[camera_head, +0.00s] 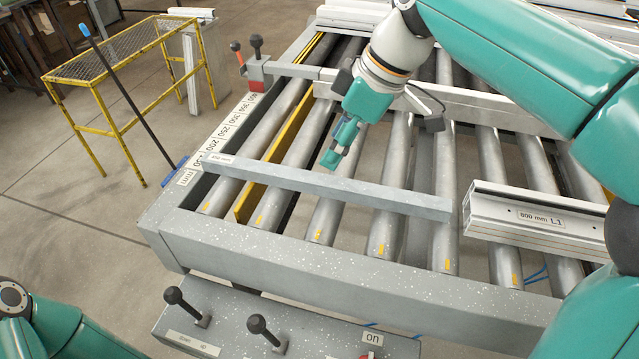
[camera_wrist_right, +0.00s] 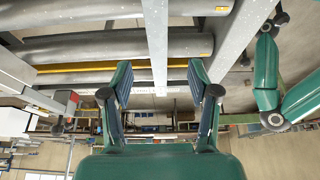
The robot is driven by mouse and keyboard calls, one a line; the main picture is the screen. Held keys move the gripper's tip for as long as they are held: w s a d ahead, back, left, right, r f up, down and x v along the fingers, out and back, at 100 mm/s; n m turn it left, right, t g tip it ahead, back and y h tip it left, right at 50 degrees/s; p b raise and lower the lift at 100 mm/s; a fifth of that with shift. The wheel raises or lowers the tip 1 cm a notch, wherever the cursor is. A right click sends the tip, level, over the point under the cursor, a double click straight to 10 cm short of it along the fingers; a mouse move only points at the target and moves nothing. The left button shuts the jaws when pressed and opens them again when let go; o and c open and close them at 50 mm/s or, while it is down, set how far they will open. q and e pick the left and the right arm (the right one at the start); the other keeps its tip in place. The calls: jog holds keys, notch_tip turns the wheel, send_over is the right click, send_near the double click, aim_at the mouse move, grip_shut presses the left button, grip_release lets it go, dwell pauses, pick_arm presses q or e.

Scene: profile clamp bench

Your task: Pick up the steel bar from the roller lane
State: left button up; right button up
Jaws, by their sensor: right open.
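The steel bar (camera_head: 330,187) is a long grey flat-sided bar with a small label near its left end. It lies across the rollers of the roller lane (camera_head: 386,215), near the front rail. In the right wrist view the bar (camera_wrist_right: 157,40) runs down the picture, between the two fingers as seen from there. My right gripper (camera_head: 338,156) is open and empty, above the lane just behind the bar in the head view. It also shows in the wrist view (camera_wrist_right: 160,76) with its fingers apart. Whether they touch the bar is unclear. My left gripper is out of view.
A pale aluminium profile marked 800 mm L1 (camera_head: 540,222) lies right of the bar. A yellow strip (camera_head: 250,200) runs between rollers. A lever panel (camera_head: 245,325) stands in front. A yellow-framed stand (camera_head: 118,78) is on the floor at left.

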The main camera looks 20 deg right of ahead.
aim_at(317, 178)
jog(key=x, duration=0.3)
jog(key=shift+a+f, duration=0.1)
jog(key=shift+f, duration=0.25)
jog(key=x, duration=0.5)
jog(key=shift+w+f, duration=0.1)
jog(key=shift+w, duration=0.15)
grip_shut()
